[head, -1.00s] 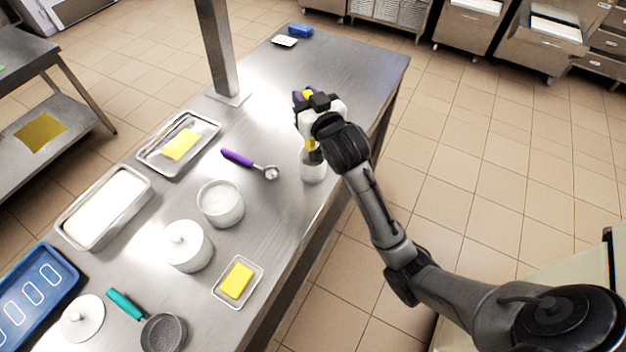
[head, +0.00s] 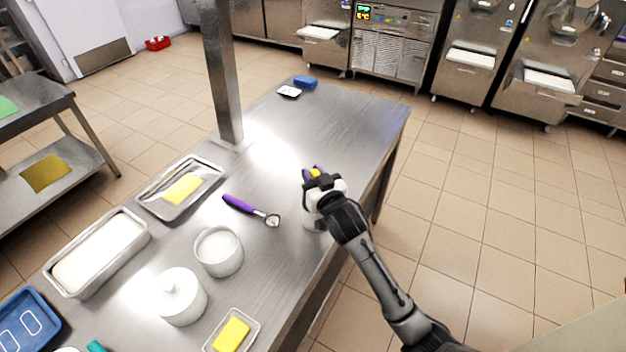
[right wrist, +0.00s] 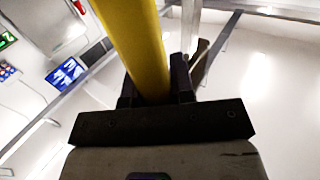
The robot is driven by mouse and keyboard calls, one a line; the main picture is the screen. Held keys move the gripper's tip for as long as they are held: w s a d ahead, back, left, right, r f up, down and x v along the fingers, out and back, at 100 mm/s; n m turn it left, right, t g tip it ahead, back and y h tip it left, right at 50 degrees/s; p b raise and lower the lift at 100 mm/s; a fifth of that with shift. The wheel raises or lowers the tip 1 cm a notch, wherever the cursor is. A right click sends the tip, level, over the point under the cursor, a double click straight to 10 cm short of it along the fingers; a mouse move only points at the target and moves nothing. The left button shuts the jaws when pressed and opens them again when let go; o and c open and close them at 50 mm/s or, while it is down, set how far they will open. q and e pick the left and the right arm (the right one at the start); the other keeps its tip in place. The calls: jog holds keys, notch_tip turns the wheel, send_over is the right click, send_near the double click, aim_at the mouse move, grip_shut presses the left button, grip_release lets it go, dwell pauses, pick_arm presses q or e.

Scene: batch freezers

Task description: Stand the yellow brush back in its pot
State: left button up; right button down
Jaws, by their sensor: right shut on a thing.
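My right gripper (head: 314,176) is shut on the yellow brush (head: 315,173), above the front edge of the steel table. The brush's yellow handle (right wrist: 136,45) runs between the two dark fingers in the right wrist view. A white pot (head: 309,224) stands on the table directly below the gripper, mostly hidden by the hand. The brush's lower end is hidden, so I cannot tell whether it is inside the pot. My left gripper is not in view.
A purple-handled scoop (head: 248,209) lies left of the pot. A white tub (head: 219,252), a lidded white pot (head: 181,300) and a tray with a yellow block (head: 182,188) are further left. A metal post (head: 222,80) rises behind. The table's far right is clear.

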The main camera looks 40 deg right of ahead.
jog(key=shift+f, duration=0.5)
jog(key=shift+f, duration=0.1)
jog(key=c, duration=1.4)
grip_release()
jog(key=o, duration=0.4)
jog(key=v, duration=1.2)
jog(key=s+a+f+n+g+y, duration=0.1)
jog(key=s+a+f+g, duration=0.2)
jog(key=s+f, duration=0.3)
jog(key=s+a+f+n+g+y, duration=0.2)
jog(key=s+a+f+g, duration=0.2)
jog(key=s, duration=0.7)
jog(key=s+a+f+n+g+y, duration=0.1)
jog(key=s+a+f+g, duration=0.3)
jog(key=s+f+g, duration=0.2)
jog(key=shift+s+a+f+n+g+y+p, duration=0.1)
jog(key=shift+s+f+n+g+y+p, duration=0.1)
jog(key=shift+s+f, duration=0.5)
jog(key=shift+s+a+f+n+g+y+p, duration=0.1)
jog(key=shift+s+f+n+g+p, duration=0.1)
jog(key=shift+s+f, duration=0.55)
